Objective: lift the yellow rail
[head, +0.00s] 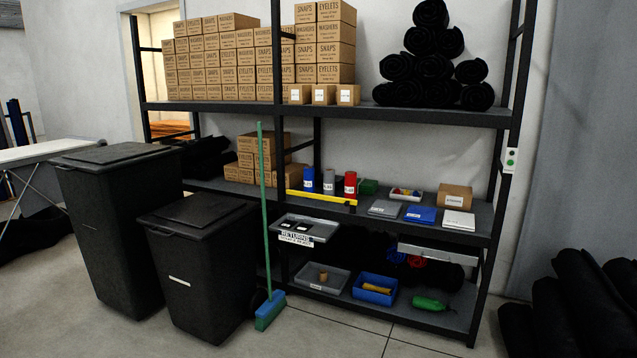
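The yellow rail (321,197) is a thin bar along the front edge of the middle shelf (413,225). It runs from just right of the green broom handle to a dark piece at its right end. It lies roughly level, in front of a blue, a grey and a red can. Whether it is fastened to the shelf I cannot tell. Neither of my grippers shows in the head view.
A green broom (267,230) leans upright against the shelf, left of the rail. Two black bins (205,260) stand at the left. A grey returns tray (307,227) hangs below the rail. Black rolls (575,305) lie at lower right. The front floor is clear.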

